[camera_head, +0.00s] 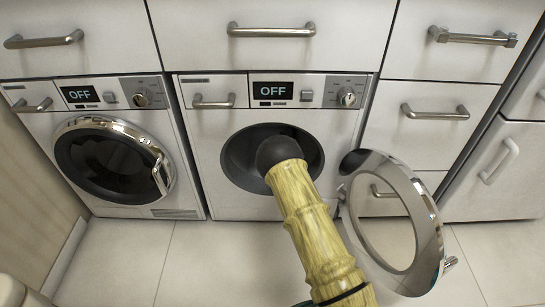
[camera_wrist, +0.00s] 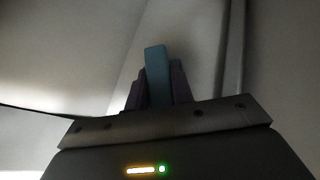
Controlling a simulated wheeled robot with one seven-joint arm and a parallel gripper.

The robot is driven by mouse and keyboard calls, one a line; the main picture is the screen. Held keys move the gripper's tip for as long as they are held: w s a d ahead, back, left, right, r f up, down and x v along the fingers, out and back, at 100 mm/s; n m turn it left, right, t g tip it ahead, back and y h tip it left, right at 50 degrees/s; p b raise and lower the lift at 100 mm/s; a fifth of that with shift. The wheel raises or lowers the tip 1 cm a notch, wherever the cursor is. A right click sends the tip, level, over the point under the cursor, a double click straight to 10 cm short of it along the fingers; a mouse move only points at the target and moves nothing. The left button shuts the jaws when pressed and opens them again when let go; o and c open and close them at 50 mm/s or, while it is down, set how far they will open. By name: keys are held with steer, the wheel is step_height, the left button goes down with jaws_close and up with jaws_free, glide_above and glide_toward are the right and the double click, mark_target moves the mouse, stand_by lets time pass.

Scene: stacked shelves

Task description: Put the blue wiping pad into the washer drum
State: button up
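The blue wiping pad (camera_wrist: 156,68) stands upright between the two dark fingers of my gripper (camera_wrist: 158,84) in the wrist view. The fingers are shut on it. The washer drum (camera_head: 238,158) is the dark round opening of the middle machine in the head view. My wood-patterned arm reaches up to this opening, and its dark rounded end covers part of it. The gripper and pad are hidden in the head view. The washer door (camera_head: 426,203) hangs open to the right of the drum.
A second front-loading machine (camera_head: 108,160) on the left has its door shut. Both displays read OFF. Drawers with bar handles (camera_head: 435,112) stand to the right, behind the open door. The tiled floor (camera_head: 115,260) at front left is clear.

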steer(key=o, duration=0.4)
steer(key=shift+o, duration=0.2)
steer(key=shift+r, duration=0.2)
steer(key=p+v, duration=0.6)
steer(key=v, duration=0.6)
